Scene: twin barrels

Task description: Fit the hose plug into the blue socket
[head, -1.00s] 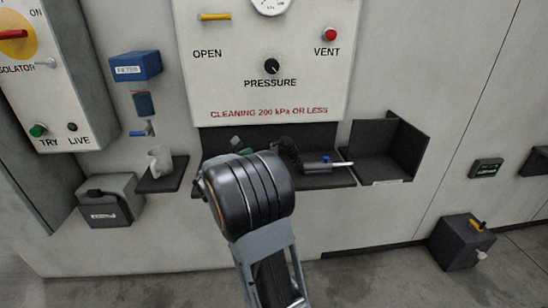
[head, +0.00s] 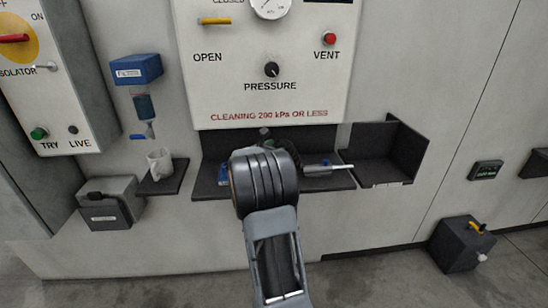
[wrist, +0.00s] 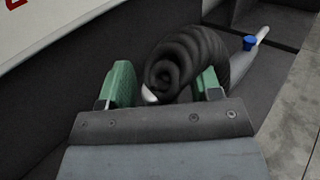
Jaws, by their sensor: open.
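My gripper (wrist: 165,84) is open in the wrist view, with a green pad on each side. A coiled black hose (wrist: 190,50) lies between and just beyond the pads. A small pale tip (wrist: 149,95), perhaps the hose plug, shows near the left pad; I cannot tell whether anything touches it. In the head view, my wrist hides most of the gripper and hose. A small blue part (head: 223,174), possibly the blue socket, shows on the shelf just left of my wrist. The hose tool (head: 322,169), with a pale nozzle and blue detail, lies right of my wrist.
The dark shelf (head: 205,188) has a back wall. An open dark bin (head: 377,173) adjoins it at right. A white mug (head: 159,163) stands on a small ledge at left. The white control panel (head: 230,95) rises above the shelf.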

